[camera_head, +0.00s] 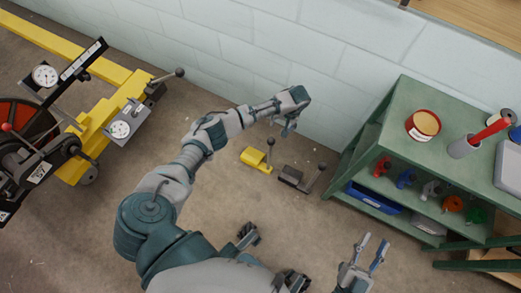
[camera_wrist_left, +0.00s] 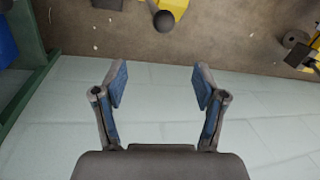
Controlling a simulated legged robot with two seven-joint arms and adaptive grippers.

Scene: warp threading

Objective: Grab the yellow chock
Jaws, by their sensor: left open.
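The yellow chock (camera_head: 254,157) sits on the floor near the white wall, with a dark knob on its upright handle. It also shows at the top edge of the left wrist view (camera_wrist_left: 178,7), partly cut off, its knob nearer the camera. My left gripper (camera_head: 288,127) is above and to the right of the chock in the head view, near the wall. In the left wrist view the two blue-padded fingers (camera_wrist_left: 160,78) are apart with nothing between them. My right gripper (camera_head: 371,253) is at the lower right, its fingers apart and empty.
A dark chock (camera_head: 291,175) with a knobbed lever stands just right of the yellow one. A green shelf (camera_head: 397,105) with a red tin, a cup and a blue bin stands at right. Yellow machinery (camera_head: 98,125) with gauges is at left. The floor between is mostly clear.

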